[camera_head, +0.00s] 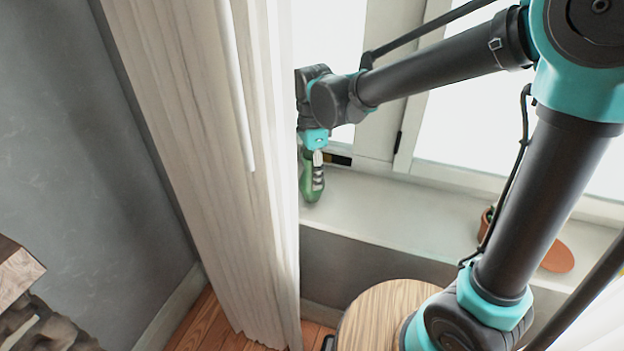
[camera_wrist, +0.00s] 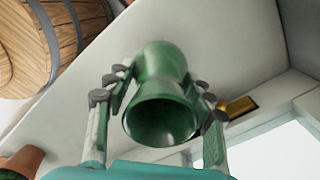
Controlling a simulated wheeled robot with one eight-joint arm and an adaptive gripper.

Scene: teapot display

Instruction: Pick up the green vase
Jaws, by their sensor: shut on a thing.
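The green vase (camera_head: 311,187) is at the left end of the white window sill, close by the curtain. My gripper (camera_head: 313,172) points down over it with its fingers around its upper part. In the wrist view the vase (camera_wrist: 160,95) shows its open mouth towards the camera, and the fingers of my gripper (camera_wrist: 160,100) are shut on it from both sides. The curtain edge is right beside the vase in the head view. I cannot tell whether its base touches the sill.
A pale curtain (camera_head: 200,150) hangs left of the vase. The white sill (camera_head: 400,215) is clear to the right as far as a terracotta pot (camera_head: 487,222). A round wooden top (camera_head: 385,318), seen as a barrel (camera_wrist: 30,45) in the wrist view, stands below. A brass-coloured piece (camera_wrist: 238,107) is near the window frame.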

